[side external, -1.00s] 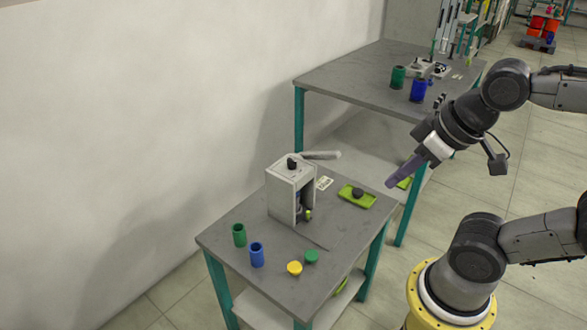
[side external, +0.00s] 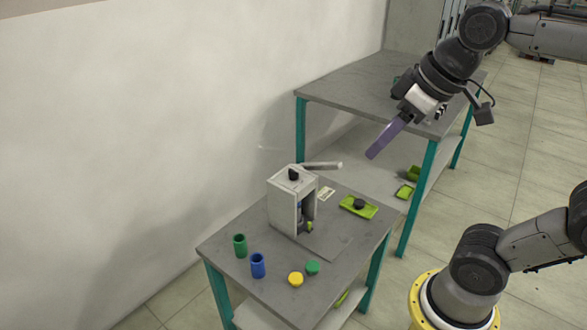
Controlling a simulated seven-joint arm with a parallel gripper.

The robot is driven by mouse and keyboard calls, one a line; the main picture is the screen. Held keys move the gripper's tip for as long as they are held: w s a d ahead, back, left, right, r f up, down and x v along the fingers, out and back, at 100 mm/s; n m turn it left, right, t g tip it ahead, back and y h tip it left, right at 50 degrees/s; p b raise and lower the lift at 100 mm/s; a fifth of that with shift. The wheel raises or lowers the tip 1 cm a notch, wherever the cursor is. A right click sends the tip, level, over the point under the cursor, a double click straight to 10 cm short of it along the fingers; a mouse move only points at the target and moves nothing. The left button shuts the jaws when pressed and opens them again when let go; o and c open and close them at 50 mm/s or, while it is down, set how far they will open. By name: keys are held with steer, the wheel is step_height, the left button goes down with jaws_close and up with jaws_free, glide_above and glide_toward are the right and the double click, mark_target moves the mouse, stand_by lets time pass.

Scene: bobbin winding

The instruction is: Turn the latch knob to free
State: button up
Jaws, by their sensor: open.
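A grey box-shaped fixture (side external: 283,203) stands on the near table, open at the front. A black knob (side external: 293,175), which looks like the latch knob, sits on its top. A light grey lever (side external: 322,166) sticks out to the right behind the top. My gripper (side external: 372,154) is up and to the right of the fixture, its purple fingers pointing down-left. It is open and touches nothing. The fingers overlap in this view, so the gap between them is hidden.
The near table (side external: 240,262) holds a green cup (side external: 240,246), a blue cup (side external: 258,266), a yellow cap (side external: 296,279), a green cap (side external: 313,268) and a lime tray (side external: 362,208) with a black piece (side external: 359,203). A second table (side external: 350,85) stands behind.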

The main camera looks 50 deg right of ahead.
steer(key=w+d+r+g, duration=0.1)
steer(key=w+r, duration=0.1)
steer(key=w, duration=0.4)
steer(key=w+d+r, duration=0.2)
steer(key=w, duration=0.4)
steer(key=m+g, duration=0.1)
steer(key=g, duration=0.4)
glide_above(293, 170)
step_height(293, 170, down, 18)
steer(key=f, duration=0.1)
step_height(293, 170, down, 13)
steer(key=shift+s+r, duration=0.1)
steer(key=shift+c, duration=0.3)
jaws_close()
